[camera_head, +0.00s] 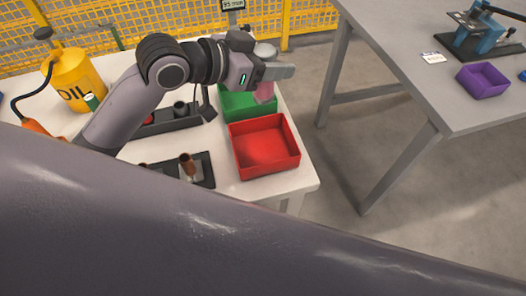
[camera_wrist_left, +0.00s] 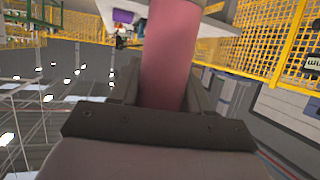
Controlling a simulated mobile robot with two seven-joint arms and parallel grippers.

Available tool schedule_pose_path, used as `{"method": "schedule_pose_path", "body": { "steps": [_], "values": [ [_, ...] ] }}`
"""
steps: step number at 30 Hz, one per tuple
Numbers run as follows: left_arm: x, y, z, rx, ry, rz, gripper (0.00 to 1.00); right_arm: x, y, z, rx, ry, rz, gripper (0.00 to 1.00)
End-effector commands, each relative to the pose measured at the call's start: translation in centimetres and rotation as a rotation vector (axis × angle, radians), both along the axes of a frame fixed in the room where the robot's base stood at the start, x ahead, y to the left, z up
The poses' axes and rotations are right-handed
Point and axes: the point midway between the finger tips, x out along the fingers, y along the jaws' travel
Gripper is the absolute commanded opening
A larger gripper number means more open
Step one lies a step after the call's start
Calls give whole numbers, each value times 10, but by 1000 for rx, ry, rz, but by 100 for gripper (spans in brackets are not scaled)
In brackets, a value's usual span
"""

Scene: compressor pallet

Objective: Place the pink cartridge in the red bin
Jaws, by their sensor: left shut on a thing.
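The pink cartridge (camera_head: 264,92) is held by my left gripper (camera_head: 272,74) above the green bin, near its right side. In the left wrist view the cartridge (camera_wrist_left: 169,55) stands between the two fingers (camera_wrist_left: 165,92), which are shut on it. In the head view it has a pale top end above the fingers and a pink lower part, and looks roughly upright. The red bin (camera_head: 238,158) is empty and sits on the white table in front of the green bin, nearer to me. My right gripper is not in view.
The green bin (camera_head: 231,112) adjoins the red bin on its far side. Dark trays (camera_head: 195,182) with cylindrical parts lie left of the bins, and a yellow oil can (camera_head: 75,80) stands farther left. A grey table (camera_head: 415,85) with a purple bin (camera_head: 483,82) is across a gap at right.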

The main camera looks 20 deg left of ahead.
Motion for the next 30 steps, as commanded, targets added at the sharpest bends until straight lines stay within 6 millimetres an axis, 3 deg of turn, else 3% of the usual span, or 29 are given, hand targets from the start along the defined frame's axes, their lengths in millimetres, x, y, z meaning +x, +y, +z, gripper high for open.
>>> {"method": "schedule_pose_path", "body": {
  "steps": [3,6,21,30],
  "values": [
    [1,0,6,-1,-2,-32,12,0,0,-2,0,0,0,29],
    [0,0,-2,-3,2,-42,12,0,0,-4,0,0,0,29],
    [0,0,-127,-5,3,-40,12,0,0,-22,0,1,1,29],
    [0,0,-159,-3,1,-41,12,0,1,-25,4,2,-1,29]
  ]
}}
